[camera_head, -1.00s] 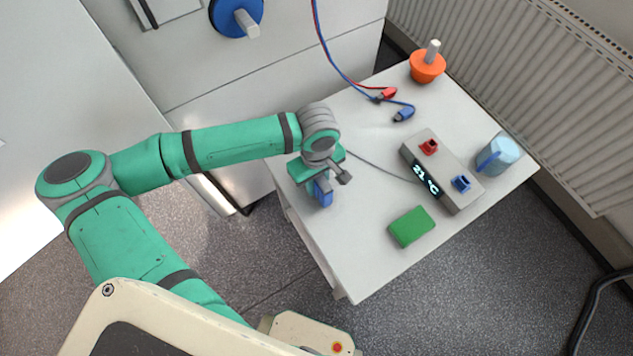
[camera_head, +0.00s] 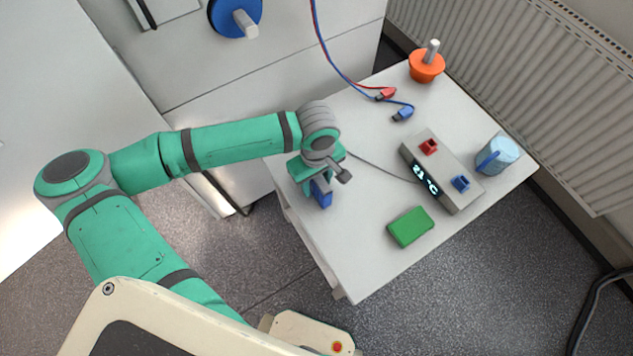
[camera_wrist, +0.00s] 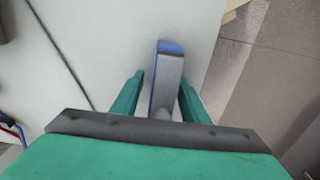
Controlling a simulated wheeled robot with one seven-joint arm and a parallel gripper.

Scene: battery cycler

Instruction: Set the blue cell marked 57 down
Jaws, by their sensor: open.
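The blue cell (camera_head: 321,193) is at the left edge of the white table, partly hidden under my gripper (camera_head: 312,184). In the wrist view the cell (camera_wrist: 168,75) appears as a narrow block with a blue end and a pale grey face. It lies between the two green fingers of my gripper (camera_wrist: 160,98), which are open with a gap showing on each side. The cell appears to rest on the tabletop. The number on it cannot be read.
On the table (camera_head: 355,255) are a green block (camera_head: 411,227), a grey cycler (camera_head: 440,180) with red and blue sockets and a display, a light blue mug (camera_head: 497,155), red and blue cable plugs (camera_head: 402,113) and an orange object (camera_head: 427,67). The front left tabletop is clear.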

